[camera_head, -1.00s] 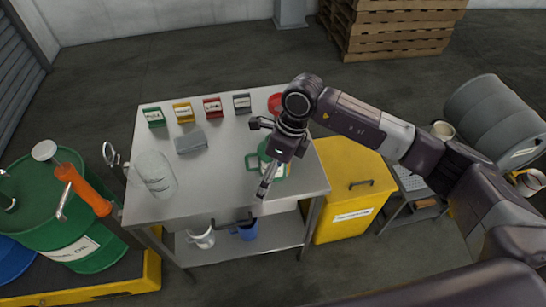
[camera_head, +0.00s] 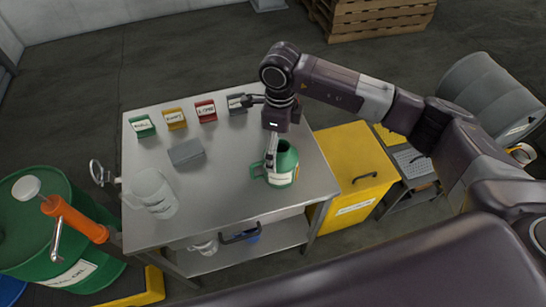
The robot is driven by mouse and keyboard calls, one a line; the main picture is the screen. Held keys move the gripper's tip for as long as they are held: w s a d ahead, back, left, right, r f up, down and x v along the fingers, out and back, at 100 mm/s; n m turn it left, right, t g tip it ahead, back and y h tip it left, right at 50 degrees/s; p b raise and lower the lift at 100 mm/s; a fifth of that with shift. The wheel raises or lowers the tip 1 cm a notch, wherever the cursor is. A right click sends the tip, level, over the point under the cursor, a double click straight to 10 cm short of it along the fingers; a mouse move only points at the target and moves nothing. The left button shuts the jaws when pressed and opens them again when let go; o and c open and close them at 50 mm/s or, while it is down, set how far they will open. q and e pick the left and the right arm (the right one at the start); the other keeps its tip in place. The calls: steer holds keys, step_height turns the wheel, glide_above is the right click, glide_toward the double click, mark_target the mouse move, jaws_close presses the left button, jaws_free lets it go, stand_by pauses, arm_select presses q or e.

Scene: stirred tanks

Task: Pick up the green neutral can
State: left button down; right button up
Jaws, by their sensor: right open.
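The green can (camera_head: 286,162), with a side handle and a pale label, stands upright on the right part of the metal table (camera_head: 225,215). I cannot read its label. My right gripper (camera_head: 262,130) is open, with its fingers spread above and at the left side of the can. One finger overlaps the can's left edge in the picture; I cannot tell whether it touches. My left gripper is not in view.
Several small labelled boxes (camera_head: 174,119) line the table's back edge. A grey block (camera_head: 186,152) and a clear jug (camera_head: 153,192) stand to the left. A yellow bin (camera_head: 352,168) stands right of the table. The table's front middle is clear.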

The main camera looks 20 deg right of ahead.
steer(key=f, duration=0.1)
steer(key=f+p, duration=0.1)
steer(key=s+f+p, duration=0.1)
steer(key=shift+d+f, duration=0.25)
steer(key=shift+f, duration=0.1)
step_height(320, 180, down, 2)
steer(key=shift+w+f+p, duration=0.15)
steer(key=shift+f+p, duration=0.1)
steer(key=shift+p, duration=0.2)
steer(key=shift+a+f, duration=0.1)
steer(key=shift+f, duration=0.15)
steer(key=shift+c, duration=0.7)
steer(key=c, duration=1.8)
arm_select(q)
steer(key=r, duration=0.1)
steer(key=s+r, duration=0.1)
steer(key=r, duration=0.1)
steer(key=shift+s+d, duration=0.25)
arm_select(e)
steer(key=shift+w+r, duration=0.1)
steer(key=shift+w, duration=0.05)
steer(key=shift+c, duration=0.4)
steer(key=shift+r, duration=0.1)
